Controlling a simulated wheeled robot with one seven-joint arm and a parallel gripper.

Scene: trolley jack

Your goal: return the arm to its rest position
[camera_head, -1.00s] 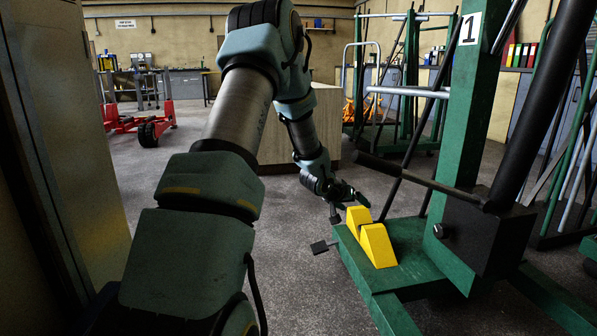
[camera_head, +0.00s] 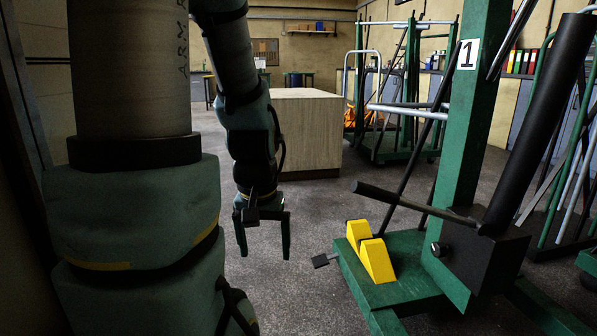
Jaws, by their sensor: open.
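My gripper (camera_head: 264,252) hangs at the end of my arm, pointing down over the grey floor. Its two fingers are spread apart with nothing between them. It is left of the green jack base (camera_head: 405,285) and clear of it. My arm fills the left side of the view and bends down towards the middle.
Two yellow wedges (camera_head: 377,262) sit on the jack base, with a black lever (camera_head: 415,205) above them. A small black pedal (camera_head: 322,260) sticks out at the base's left. A pale wooden block (camera_head: 304,130) stands behind my gripper. Floor between is bare.

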